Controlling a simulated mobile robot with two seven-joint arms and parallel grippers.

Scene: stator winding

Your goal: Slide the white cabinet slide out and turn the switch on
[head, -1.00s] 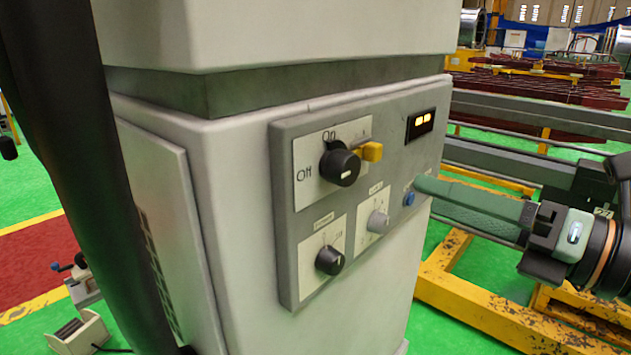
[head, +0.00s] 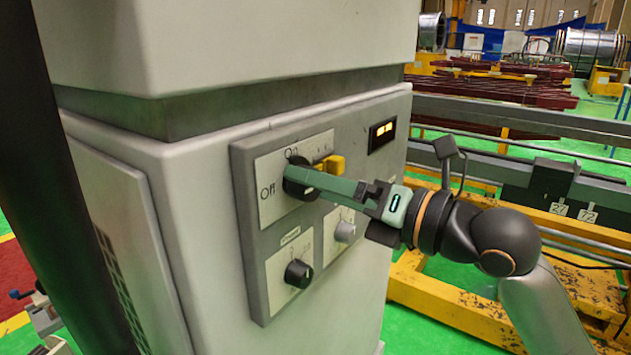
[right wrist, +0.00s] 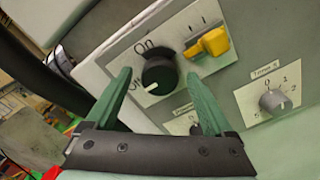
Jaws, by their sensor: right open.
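The white cabinet (head: 190,205) carries a grey control panel on its front. A black knob (head: 300,176) sits beside printed "On" and "Off" marks; in the right wrist view (right wrist: 160,76) its white mark points toward "Off". A yellow slide piece (head: 333,163) sits just right of the knob, also clear in the right wrist view (right wrist: 210,43). My right gripper (head: 305,180) is open at the knob, one green finger on each side in the right wrist view (right wrist: 160,85). Whether the fingers touch it I cannot tell. My left gripper is out of view.
Below are another black knob (head: 298,273) and a grey knob (head: 345,231). A lit display (head: 382,132) is at the panel's upper right. Yellow frames and rails (head: 440,300) stand behind my right arm. A vented side panel (head: 110,240) is on the left.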

